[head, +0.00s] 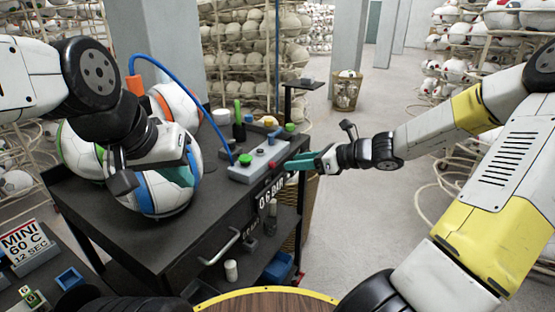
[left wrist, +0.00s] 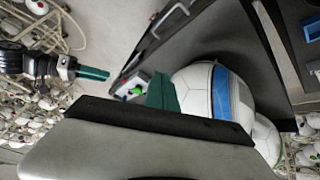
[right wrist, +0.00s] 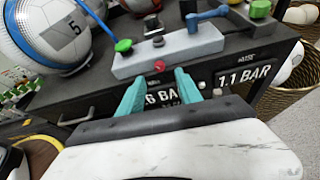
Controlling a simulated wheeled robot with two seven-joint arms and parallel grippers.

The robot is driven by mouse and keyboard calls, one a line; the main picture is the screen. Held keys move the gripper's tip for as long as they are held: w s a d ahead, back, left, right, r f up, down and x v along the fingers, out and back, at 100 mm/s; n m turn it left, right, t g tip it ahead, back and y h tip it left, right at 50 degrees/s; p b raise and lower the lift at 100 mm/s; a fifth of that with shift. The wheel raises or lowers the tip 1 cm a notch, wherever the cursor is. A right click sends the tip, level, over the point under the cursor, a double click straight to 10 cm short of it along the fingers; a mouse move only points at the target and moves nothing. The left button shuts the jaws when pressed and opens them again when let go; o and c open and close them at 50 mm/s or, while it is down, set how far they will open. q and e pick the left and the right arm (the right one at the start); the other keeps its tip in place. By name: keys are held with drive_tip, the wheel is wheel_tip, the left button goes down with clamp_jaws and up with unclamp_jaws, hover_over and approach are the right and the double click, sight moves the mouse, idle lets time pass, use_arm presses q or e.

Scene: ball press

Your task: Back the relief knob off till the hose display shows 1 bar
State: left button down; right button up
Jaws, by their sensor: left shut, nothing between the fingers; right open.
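The grey valve block (head: 258,163) sits on the dark cart's top. A small red knob (right wrist: 160,65) is on its front face in the right wrist view. My right gripper (right wrist: 161,76) is open, its fingertips on either side of that knob; I cannot tell if they touch it. It also shows at the block's right in the head view (head: 290,165). The other display (right wrist: 163,97) is partly hidden by a finger and ends in 6 BAR. My left gripper (head: 184,174) is shut and empty by the balls.
Several footballs (head: 168,190) stand on the cart (head: 185,240) at left. A blue hose (head: 190,90) arches from an orange fitting to the block. The floor at right is clear.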

sight(275, 164)
drive_tip(key=x, duration=0.6)
drive_tip(key=shift+w+a+f, duration=0.1)
drive_tip(key=shift+a, duration=0.1)
clamp_jaws()
